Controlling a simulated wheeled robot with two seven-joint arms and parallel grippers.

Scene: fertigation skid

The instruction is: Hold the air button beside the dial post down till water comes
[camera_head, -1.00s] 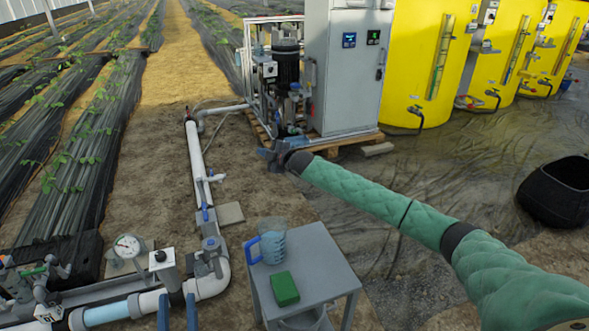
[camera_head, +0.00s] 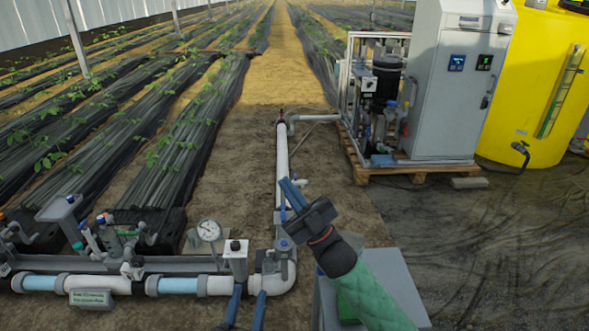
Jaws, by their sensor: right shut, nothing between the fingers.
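The dial post carries a round white gauge (camera_head: 208,230) at the lower left, behind the pipe. Just right of it stands a pale post (camera_head: 237,265) with a small dark air button (camera_head: 235,245) on its top. My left gripper (camera_head: 249,292) shows as two blue fingers held apart at the bottom edge, below and in front of the button post, with nothing visible between them. My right gripper (camera_head: 289,184) is shut and empty, up and right of the button post, over the white pipe. No finger is seen pressing the button.
A white pipe (camera_head: 282,155) runs back toward the pump skid (camera_head: 385,90) and grey cabinet (camera_head: 450,90). A grey side table (camera_head: 402,285) with a green block (camera_head: 347,309) is partly hidden by my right arm. A clear pipe section (camera_head: 178,286) lies at the lower left.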

